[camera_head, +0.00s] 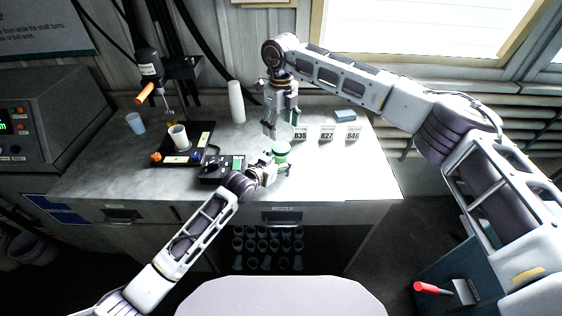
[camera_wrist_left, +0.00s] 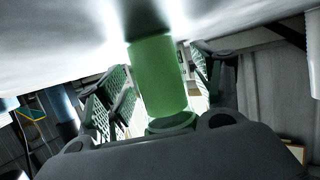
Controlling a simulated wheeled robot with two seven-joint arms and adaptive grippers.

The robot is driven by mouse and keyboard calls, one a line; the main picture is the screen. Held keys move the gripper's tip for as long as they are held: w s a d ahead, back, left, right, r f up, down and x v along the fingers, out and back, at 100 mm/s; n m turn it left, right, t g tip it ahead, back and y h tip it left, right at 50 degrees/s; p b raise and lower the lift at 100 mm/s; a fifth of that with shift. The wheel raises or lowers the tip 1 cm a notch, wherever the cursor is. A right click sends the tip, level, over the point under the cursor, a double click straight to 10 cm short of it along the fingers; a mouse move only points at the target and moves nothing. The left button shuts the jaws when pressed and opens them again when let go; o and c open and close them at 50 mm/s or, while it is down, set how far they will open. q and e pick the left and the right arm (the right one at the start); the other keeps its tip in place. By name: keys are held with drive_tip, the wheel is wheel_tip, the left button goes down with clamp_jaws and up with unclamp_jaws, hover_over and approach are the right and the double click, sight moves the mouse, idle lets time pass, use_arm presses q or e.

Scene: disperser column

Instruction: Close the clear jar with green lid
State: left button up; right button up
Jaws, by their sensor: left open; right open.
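The clear jar (camera_head: 281,159) stands on the bench in the head view with its green lid (camera_head: 281,147) at the top. I cannot tell whether the lid is fully seated. In the left wrist view the jar (camera_wrist_left: 158,75) looks like a green cylinder, with a green round rim (camera_wrist_left: 172,123) at its lower end in the picture. My left gripper (camera_head: 279,171) is open at the front of the jar, with its fingers on either side of it. My right gripper (camera_head: 271,131) is open and empty, pointing down just behind and left of the lid.
Number cards (camera_head: 326,133) stand behind on the right, with a blue block (camera_head: 345,116) beyond. A white cylinder (camera_head: 236,102) stands behind left. A black device (camera_head: 215,171) lies left of the jar. A black tray (camera_head: 201,131) holds a white cup (camera_head: 179,137). The bench's right front is clear.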

use_arm(q)
drive_tip(key=shift+w+d+f, duration=0.15)
drive_tip(key=shift+w+d, duration=0.05)
drive_tip(key=shift+w, duration=0.05)
drive_tip(key=shift+c, duration=0.3)
clamp_jaws()
